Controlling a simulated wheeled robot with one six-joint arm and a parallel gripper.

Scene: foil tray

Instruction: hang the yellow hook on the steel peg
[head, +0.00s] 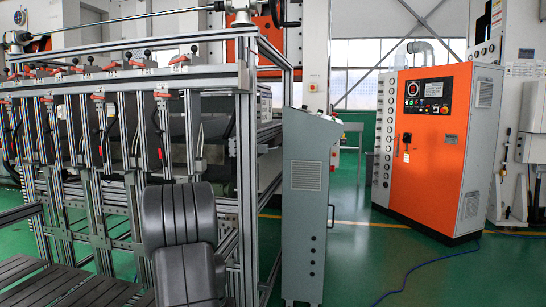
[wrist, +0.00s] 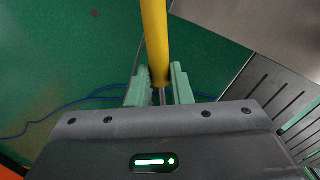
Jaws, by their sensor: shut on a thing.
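The yellow hook (wrist: 155,38) shows in the wrist view as a straight yellow bar. It runs from between my fingers up to the top edge, where it leaves the picture, so its bent part is not seen. My gripper (wrist: 160,84) has pale green fingers, one on each side of the bar, and is shut on it. In the head view neither the hook nor my gripper can be made out. I cannot pick out the steel peg in either view.
In the head view a metal frame (head: 245,155) with several red-handled clamps fills the left. A grey cabinet (head: 303,215) stands beside it, and an orange cabinet (head: 430,160) stands at the right. Green floor (head: 350,270) lies open between them. A blue cable (head: 425,264) crosses it.

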